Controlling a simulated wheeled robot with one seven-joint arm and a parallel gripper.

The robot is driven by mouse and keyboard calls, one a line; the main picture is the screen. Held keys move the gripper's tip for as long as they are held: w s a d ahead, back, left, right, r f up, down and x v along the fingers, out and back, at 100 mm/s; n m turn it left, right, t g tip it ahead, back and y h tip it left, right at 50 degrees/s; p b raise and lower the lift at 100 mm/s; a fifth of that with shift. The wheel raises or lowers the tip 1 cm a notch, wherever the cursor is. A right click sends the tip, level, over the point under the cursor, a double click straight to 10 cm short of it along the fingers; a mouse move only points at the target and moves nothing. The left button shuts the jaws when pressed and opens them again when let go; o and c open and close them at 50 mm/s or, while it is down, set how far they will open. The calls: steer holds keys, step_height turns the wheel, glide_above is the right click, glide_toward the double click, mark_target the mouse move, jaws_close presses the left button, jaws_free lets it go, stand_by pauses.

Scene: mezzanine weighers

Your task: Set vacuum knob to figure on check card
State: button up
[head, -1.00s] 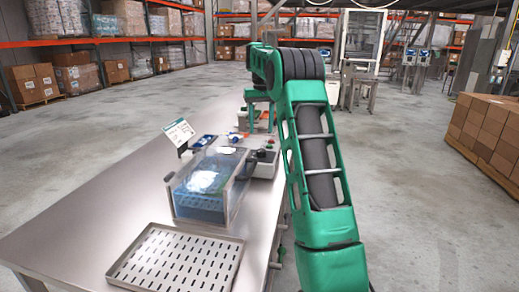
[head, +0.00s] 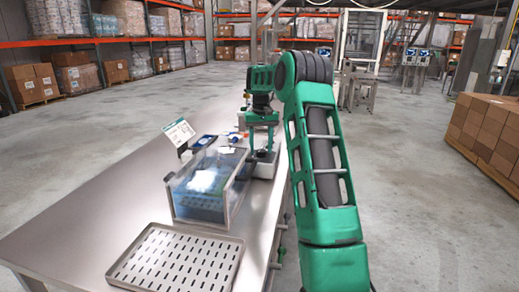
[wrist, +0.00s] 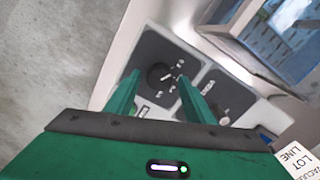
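In the wrist view a round black knob (wrist: 159,76) sits on a dark dial plate with white marks around it. My gripper (wrist: 158,79) is open, its two green fingers either side of the knob in the picture; I cannot tell whether they touch it. In the head view my gripper (head: 262,150) points down over the pale control box (head: 263,169). A second dark plate (wrist: 211,92) lies to the right, partly behind a finger. The white check card (head: 179,132) stands tilted behind the tank; its figure is too small to read.
A clear-walled tank (head: 205,205) with blue contents stands beside the control box. A slotted metal tray (head: 180,262) lies at the near end of the steel table (head: 90,230). The table's left side is bare. Stacked boxes (head: 487,135) stand on the floor at right.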

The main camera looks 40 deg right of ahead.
steer(key=c, duration=0.9)
steer(key=shift+o, duration=0.2)
steer(key=shift+m, duration=0.4)
steer(key=m, duration=0.3)
steer(key=shift+m, duration=0.3)
steer(key=shift+w+a+r+m, duration=0.1)
steer(key=shift+w+a+m, duration=0.05)
steer(key=shift+m, duration=1.35)
